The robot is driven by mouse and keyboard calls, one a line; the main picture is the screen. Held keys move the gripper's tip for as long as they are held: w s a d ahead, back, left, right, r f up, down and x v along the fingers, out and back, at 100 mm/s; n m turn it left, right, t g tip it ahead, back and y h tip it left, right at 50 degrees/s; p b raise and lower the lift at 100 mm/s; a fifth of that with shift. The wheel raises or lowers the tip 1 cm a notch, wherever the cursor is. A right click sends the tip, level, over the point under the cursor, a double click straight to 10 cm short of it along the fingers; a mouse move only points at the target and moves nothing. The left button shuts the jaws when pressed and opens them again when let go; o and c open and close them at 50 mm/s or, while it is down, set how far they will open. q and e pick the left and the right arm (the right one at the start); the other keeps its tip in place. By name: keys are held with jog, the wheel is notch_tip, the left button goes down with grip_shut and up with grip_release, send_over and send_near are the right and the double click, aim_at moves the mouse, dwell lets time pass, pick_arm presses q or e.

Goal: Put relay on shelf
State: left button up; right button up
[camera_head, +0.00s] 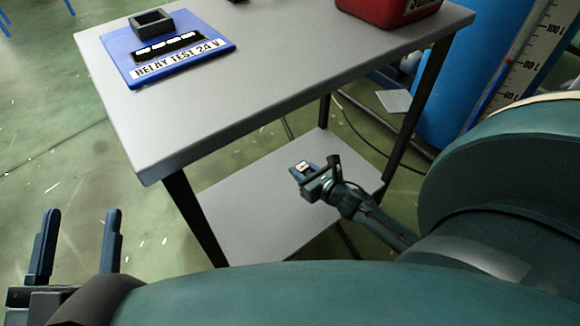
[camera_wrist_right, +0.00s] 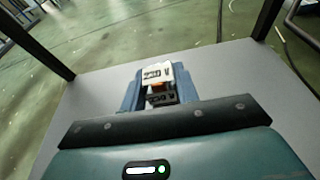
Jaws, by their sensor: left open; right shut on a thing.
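The relay (camera_wrist_right: 158,82) is a small white and dark block with printed marks, seen between the fingers in the right wrist view. My right gripper (camera_head: 302,170) is shut on it, over the lower shelf (camera_head: 250,215) of the grey table. Whether the relay touches the shelf I cannot tell. The shelf also fills much of the right wrist view (camera_wrist_right: 245,75). My left gripper (camera_head: 78,240) is open and empty at the lower left of the head view, over the floor and away from the table.
The table top (camera_head: 250,75) holds a blue "RELAY TEST 24 V" board (camera_head: 205,62) with a dark square socket (camera_head: 151,24), and a red box (camera_head: 385,8). Dark table legs (camera_head: 190,210) flank the shelf. A blue cylinder with a scale (camera_head: 480,90) stands right. The visible shelf surface is clear.

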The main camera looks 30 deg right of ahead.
notch_tip(320, 180, down, 4)
jog(key=shift+r+b, duration=0.1)
jog(key=shift+b, duration=0.65)
notch_tip(320, 180, down, 4)
jog(key=shift+r+b, duration=0.25)
jog(key=shift+b, duration=0.9)
jog(key=shift+f, duration=0.15)
pick_arm(q)
jog(key=r+m+h, duration=0.3)
jog(key=m+h, duration=0.1)
jog(key=r+m+t+h, duration=0.1)
jog(key=r, duration=0.1)
jog(key=shift+a+r+m+h, duration=0.3)
jog(key=shift+m+h, duration=0.1)
pick_arm(e)
jog(key=o, duration=1)
pick_arm(q)
jog(key=shift+r+h, duration=0.1)
jog(key=shift+h, duration=0.2)
jog(key=shift+r, duration=0.1)
